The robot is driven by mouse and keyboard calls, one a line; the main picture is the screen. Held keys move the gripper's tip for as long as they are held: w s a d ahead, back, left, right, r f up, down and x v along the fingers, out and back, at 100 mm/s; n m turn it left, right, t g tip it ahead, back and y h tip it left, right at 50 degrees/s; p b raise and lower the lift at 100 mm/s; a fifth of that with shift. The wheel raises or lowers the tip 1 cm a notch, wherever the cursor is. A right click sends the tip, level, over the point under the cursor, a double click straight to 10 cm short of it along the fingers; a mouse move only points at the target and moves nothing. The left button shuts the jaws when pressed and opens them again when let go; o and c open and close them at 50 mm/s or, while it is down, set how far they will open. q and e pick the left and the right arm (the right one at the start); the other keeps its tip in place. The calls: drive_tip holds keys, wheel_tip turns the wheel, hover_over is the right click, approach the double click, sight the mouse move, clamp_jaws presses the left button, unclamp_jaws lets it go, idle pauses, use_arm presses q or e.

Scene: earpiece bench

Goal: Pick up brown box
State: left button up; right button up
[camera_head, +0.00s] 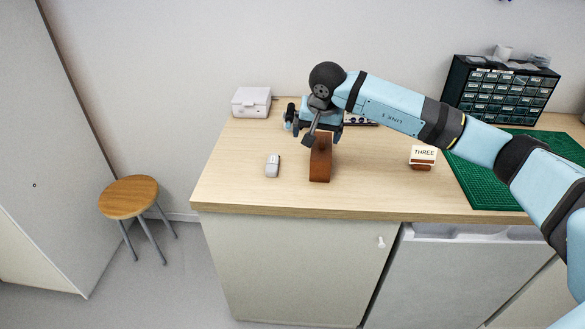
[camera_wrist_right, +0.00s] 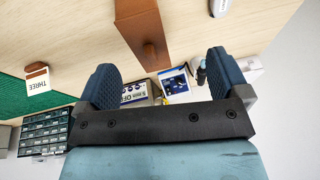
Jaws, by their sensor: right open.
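The brown box (camera_head: 320,163) stands upright on the wooden bench, a tall narrow block near the front middle. In the right wrist view the brown box (camera_wrist_right: 143,28) reaches down from the top edge, with a small round knob on it, and its lower end lies ahead of the space between my fingers. My right gripper (camera_head: 323,132) is open and empty, just behind and above the box in the head view. Its two dark blue fingers show apart in the right wrist view (camera_wrist_right: 164,80). I see no contact with the box. My left gripper is not in view.
A small white-grey case (camera_head: 272,165) lies left of the box. A card reading THREE (camera_head: 424,155) stands right, beside a green mat (camera_head: 485,185). A white box (camera_head: 251,102) and a drawer cabinet (camera_head: 500,92) stand at the back. The bench's front strip is clear.

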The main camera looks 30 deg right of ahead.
sight(322, 147)
drive_tip(key=shift+h, duration=0.8)
drive_tip(key=w+d+f, duration=0.1)
drive_tip(key=f, duration=0.1)
drive_tip(key=w+d+f, duration=0.1)
drive_tip(key=d+f, duration=0.1)
drive_tip(key=w+d+f, duration=0.1)
drive_tip(key=w+f, duration=0.1)
drive_tip(key=shift+d, duration=0.15)
drive_tip(key=x, duration=0.5)
drive_tip(key=shift+w+d+r+p, duration=0.1)
drive_tip(key=shift+w+d+p, duration=0.05)
drive_tip(key=shift+d+p, duration=0.15)
drive_tip(key=c, duration=1)
